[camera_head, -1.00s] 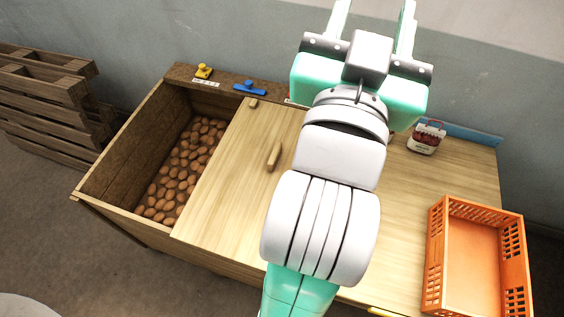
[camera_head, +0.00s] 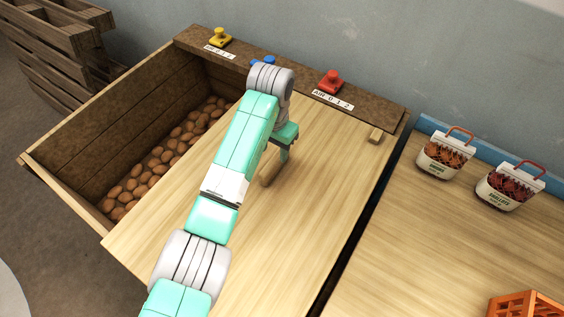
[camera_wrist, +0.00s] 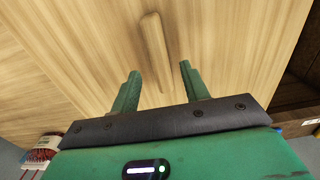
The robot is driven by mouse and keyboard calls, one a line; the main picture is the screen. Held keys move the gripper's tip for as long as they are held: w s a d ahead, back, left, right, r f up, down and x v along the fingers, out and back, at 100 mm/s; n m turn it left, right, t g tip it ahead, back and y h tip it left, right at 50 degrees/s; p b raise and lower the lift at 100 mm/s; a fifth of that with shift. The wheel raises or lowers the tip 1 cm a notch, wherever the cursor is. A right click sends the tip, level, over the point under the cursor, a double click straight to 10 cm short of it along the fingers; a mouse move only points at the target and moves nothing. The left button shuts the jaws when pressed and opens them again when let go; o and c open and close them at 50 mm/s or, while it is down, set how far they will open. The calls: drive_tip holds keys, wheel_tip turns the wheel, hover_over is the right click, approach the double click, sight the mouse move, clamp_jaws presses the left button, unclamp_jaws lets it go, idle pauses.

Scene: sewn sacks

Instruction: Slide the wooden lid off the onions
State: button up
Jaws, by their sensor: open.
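The pale wooden lid (camera_head: 250,235) lies flat over the right part of the wooden bin, with a short wooden bar handle (camera_head: 269,174) on top. Brown, roundish produce (camera_head: 150,165) shows in the open left part of the bin; what lies under the lid is hidden. My gripper (camera_head: 284,152) is low over the lid beside the handle, partly hidden by my arm. In the wrist view my gripper (camera_wrist: 160,75) is open and empty, and the handle (camera_wrist: 154,45) appears between the lines of its fingers. I cannot tell whether the fingertips reach down around it.
Yellow (camera_head: 220,37), blue (camera_head: 263,61) and red (camera_head: 331,80) knobs stand on the bin's back ledge. Two labelled baskets (camera_head: 445,154) (camera_head: 509,186) and an orange crate (camera_head: 525,304) stand on the right-hand table, across a dark gap.

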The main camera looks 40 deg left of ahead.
sight(274, 159)
wheel_tip(274, 159, down, 7)
drive_tip(key=shift+d+f+b, duration=0.1)
drive_tip(key=shift+b, duration=0.85)
clamp_jaws()
